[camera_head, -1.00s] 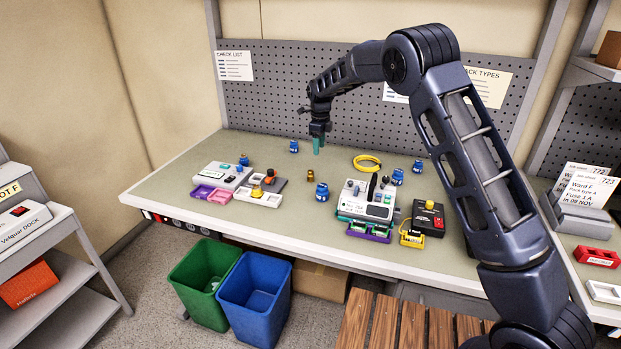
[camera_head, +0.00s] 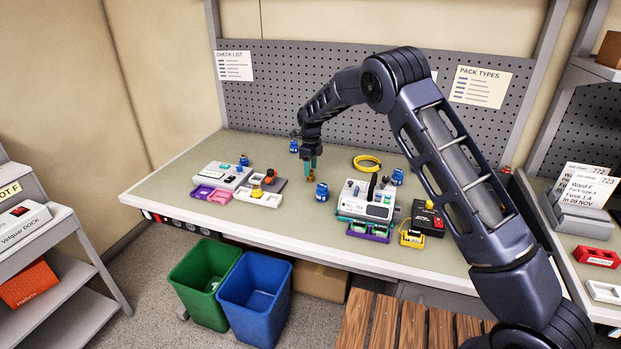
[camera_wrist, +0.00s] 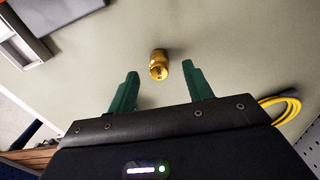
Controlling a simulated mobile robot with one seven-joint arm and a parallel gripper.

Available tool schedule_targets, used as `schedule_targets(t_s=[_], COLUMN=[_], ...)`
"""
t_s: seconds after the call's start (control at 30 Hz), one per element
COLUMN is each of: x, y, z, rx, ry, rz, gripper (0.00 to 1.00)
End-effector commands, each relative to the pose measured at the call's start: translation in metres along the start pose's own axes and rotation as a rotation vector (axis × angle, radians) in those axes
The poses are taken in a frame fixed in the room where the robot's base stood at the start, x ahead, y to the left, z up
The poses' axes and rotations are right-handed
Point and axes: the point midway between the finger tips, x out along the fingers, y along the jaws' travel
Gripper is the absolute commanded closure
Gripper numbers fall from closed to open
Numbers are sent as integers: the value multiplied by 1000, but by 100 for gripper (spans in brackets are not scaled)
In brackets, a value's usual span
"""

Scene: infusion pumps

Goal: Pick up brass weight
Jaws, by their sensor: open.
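The brass weight (camera_wrist: 158,65) is a small golden cylinder standing on the workbench. In the wrist view it lies just beyond the fingertips, between their lines and nearer the right one. It also shows in the head view (camera_head: 311,176), small, right below my fingers. My gripper (camera_head: 310,163) points down over it with teal fingers. In the wrist view my gripper (camera_wrist: 160,70) has its two green fingers wide apart with nothing between them. I cannot tell the exact height of the fingertips above the bench.
A blue weight (camera_head: 322,190) stands close to the right of the brass one, and another (camera_head: 294,146) behind. A grey pump unit (camera_head: 222,176) is to the left, a larger one (camera_head: 368,202) to the right. A yellow cable coil (camera_head: 367,162) lies behind. Bench in front is clear.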

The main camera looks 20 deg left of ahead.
Motion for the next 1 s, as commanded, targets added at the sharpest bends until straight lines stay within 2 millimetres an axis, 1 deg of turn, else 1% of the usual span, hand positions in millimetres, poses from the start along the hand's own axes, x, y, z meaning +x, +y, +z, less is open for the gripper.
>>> schedule_targets(t_s=[0.03, 0.1, 0.2, 0.3, 0.47, 0.5, 0.57, 0.7, 0.73, 0.77, 1.0], x=[9, 19, 30, 36, 36, 36, 36, 36, 36, 36, 35], y=[1, 1, 1, 1, 1, 1, 1, 1, 1, 1, 1], z=[-1, -1, -1, 0, 0, 0, 0, 0, 0, 0, 0], rx=[0, 1, 0, 0, 0, 0, 0, 0, 0, 0, 0], ry=[3, 2, 2, 0, 0, 0, 0, 0, 0, 0, 0], rz=[2, 2, 2, 0, 0, 0, 0, 0, 0, 0, 0], gripper=[49, 49, 49, 49, 49, 51, 63, 90, 96, 100, 100])
